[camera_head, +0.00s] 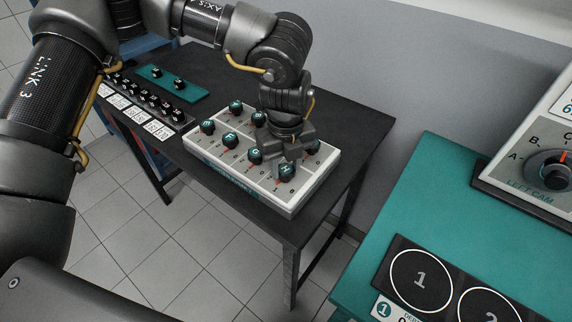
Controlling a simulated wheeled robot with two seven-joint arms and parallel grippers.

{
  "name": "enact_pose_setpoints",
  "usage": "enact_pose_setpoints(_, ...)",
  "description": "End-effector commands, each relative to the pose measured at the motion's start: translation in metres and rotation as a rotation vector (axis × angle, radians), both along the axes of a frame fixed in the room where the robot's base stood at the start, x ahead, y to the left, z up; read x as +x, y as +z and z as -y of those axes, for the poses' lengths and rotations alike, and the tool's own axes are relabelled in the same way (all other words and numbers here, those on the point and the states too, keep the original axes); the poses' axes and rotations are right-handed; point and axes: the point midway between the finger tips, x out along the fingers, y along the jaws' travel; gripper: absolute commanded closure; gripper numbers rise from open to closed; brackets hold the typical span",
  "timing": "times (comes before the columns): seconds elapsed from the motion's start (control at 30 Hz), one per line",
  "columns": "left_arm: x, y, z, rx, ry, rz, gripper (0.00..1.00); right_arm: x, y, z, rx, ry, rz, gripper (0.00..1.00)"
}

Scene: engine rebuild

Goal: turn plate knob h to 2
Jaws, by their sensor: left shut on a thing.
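The white plate with several dark lettered knobs, the knob plate (295,205), lies on the black table. Knob h (287,171), a dark knob with a teal lettered cap, is at its front right corner. My left gripper (285,163) comes down over it from above and is shut on it. The setting that knob h points to is too small to read. Knob G (255,156) is just left of my gripper, and part of the plate behind is hidden by my gripper. My right gripper is not in view.
The black table (356,112) has free room right of the plate. On its left are a strip of small black knobs with white labels (150,98) and a teal plate (172,83). A teal bench (420,185) with a numbered dark tray (398,262) and a dial panel (516,150) stands at right.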

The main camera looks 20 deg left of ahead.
Motion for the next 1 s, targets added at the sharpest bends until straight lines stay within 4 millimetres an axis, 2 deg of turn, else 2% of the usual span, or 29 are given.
enact_pose_setpoints(0.5, 0.0001, -0.0007, -0.0006, -0.002, -0.468, 0.001, 0.85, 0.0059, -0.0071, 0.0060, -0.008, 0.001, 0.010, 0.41)
enact_pose_setpoints(1.0, 0.0004, 0.0004, -0.0008, -0.002, -0.714, 0.002, 0.85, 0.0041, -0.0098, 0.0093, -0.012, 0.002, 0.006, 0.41)
